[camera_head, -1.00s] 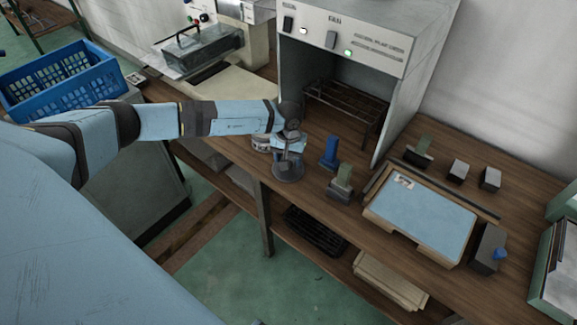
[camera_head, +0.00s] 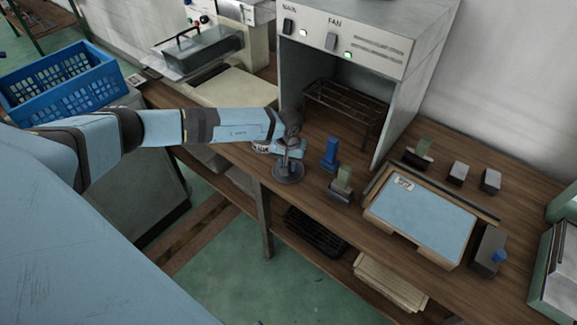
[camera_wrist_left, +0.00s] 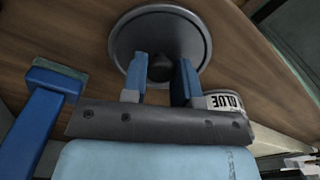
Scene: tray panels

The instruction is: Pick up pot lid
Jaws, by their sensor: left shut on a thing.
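The pot lid (camera_head: 289,176) is a round dark grey disc with a raised rim and a black knob. It is near the front edge of the wooden bench, below my left gripper (camera_head: 291,152). In the left wrist view the lid (camera_wrist_left: 128,42) fills the top middle. My left gripper (camera_wrist_left: 160,72) has its two blue fingers on either side of the black knob (camera_wrist_left: 161,68), shut on it. The lid looks on or very close to the bench top; I cannot tell whether there is a gap. My right gripper is in neither view.
A glue can (camera_wrist_left: 226,101) stands close beside the lid. A blue tool (camera_head: 331,153) and a green-topped block (camera_head: 341,184) stand to its right. A blue panel (camera_head: 420,215) lies on the bench further right. The fan cabinet (camera_head: 350,40) rises behind.

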